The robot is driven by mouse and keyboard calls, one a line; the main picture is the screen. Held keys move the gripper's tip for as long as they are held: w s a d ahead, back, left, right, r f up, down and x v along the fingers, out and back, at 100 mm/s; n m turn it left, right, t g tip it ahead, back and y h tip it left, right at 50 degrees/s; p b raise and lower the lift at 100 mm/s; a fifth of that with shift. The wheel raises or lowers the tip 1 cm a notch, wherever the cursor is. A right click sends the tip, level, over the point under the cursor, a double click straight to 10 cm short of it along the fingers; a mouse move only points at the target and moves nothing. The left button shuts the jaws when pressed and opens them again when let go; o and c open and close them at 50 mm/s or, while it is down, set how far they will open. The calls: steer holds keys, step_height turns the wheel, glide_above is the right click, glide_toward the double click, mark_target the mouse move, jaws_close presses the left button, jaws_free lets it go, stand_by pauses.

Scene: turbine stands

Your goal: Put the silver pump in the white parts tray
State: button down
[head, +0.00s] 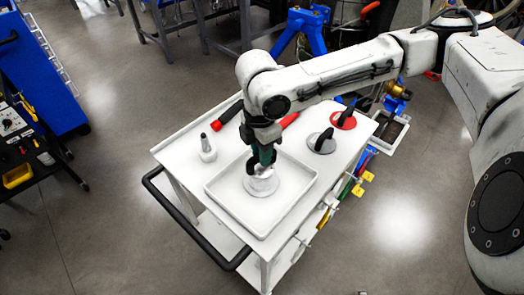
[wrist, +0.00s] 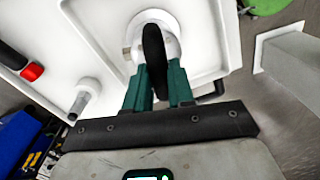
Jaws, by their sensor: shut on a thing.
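The silver pump (head: 262,183) is a pale silver disc with a black upright handle. It is over the floor of the white parts tray (head: 222,205), inside its rim; I cannot tell whether it touches the floor. My gripper (head: 262,162) points down and is shut on the pump's handle. In the wrist view the black handle stands between the green fingers of my gripper (wrist: 158,85), with the silver pump's round base (wrist: 136,28) behind it. The white parts tray (wrist: 207,72) also shows there. The fingers hide part of the pump.
On the white cart (head: 172,158) stand a grey bottle-like thing (head: 207,148), a grey disc with a black handle (head: 321,142) and a red disc with a black handle (head: 343,119). Red-and-black tools (head: 228,114) lie behind the tray. A black rail (head: 190,228) runs along the cart's near side.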

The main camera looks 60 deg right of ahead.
steer(key=shift+s+a+f+b, duration=0.1)
steer(key=shift+s+f+b, duration=0.05)
steer(key=shift+f, duration=0.3)
steer(key=shift+s+a+f+b, duration=0.1)
steer(key=shift+f+b, duration=0.05)
steer(key=shift+f, duration=0.25)
steer(key=c, duration=1.2)
jaws_free()
steer(key=shift+w, duration=0.1)
steer(key=o, duration=0.5)
steer(key=shift+d+r, duration=0.1)
steer(key=shift+r, duration=0.05)
steer(key=shift+c, duration=0.2)
steer(key=r+p, duration=0.7)
steer(key=shift+w+d+r, duration=0.1)
steer(key=shift+w, duration=0.15)
